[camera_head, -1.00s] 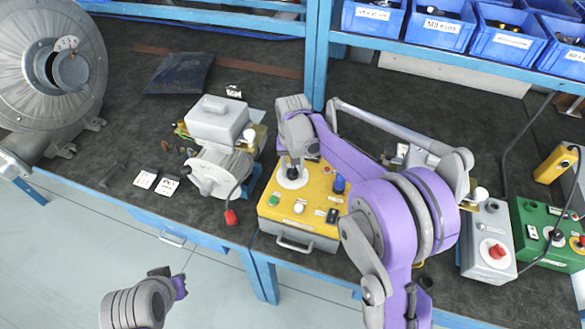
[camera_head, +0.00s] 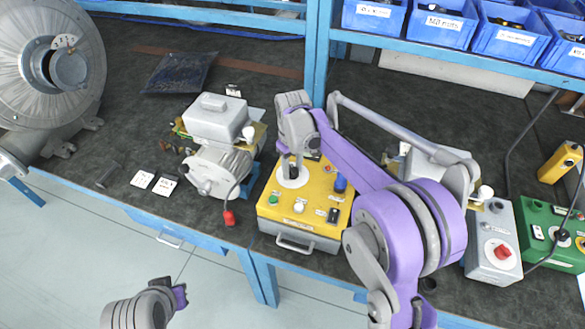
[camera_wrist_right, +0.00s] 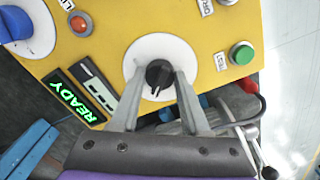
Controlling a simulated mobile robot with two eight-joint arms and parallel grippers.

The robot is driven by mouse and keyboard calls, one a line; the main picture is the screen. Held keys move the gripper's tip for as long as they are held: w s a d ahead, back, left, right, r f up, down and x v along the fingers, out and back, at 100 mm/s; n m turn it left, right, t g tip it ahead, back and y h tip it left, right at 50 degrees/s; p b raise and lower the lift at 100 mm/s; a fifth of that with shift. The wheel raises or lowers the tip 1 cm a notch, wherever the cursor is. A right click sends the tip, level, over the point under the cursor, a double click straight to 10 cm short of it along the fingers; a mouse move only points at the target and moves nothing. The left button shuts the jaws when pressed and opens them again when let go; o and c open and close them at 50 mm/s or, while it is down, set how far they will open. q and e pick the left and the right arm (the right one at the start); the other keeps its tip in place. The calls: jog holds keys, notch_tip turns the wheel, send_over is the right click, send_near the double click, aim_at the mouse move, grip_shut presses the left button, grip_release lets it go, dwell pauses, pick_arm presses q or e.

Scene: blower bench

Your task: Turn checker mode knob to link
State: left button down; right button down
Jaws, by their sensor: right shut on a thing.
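The yellow checker box (camera_head: 318,186) sits on the bench in the middle of the head view. Its black mode knob (camera_wrist_right: 158,74) is in the centre of a white round dial (camera_wrist_right: 160,50) in the right wrist view. My right gripper (camera_head: 293,170) reaches down over the dial, its two fingers on either side of the knob and shut on it. A small display (camera_wrist_right: 76,96) reads "READY" in green. My left gripper (camera_head: 180,296) hangs low at the lower left, away from the bench; its jaws are unclear.
A green button (camera_wrist_right: 242,54) and a red light (camera_wrist_right: 80,24) flank the dial. A grey motor unit (camera_head: 222,168) with a red-tipped cable stands left of the box. A grey box with a red knob (camera_head: 502,252) and a green box (camera_head: 540,222) stand right. Blue bins line the shelf.

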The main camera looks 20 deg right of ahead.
aim_at(293, 169)
jog(key=shift+n, duration=0.8)
jog(key=shift+c, duration=1.9)
grip_release()
notch_tip(293, 169, up, 11)
jog(key=shift+s, duration=0.1)
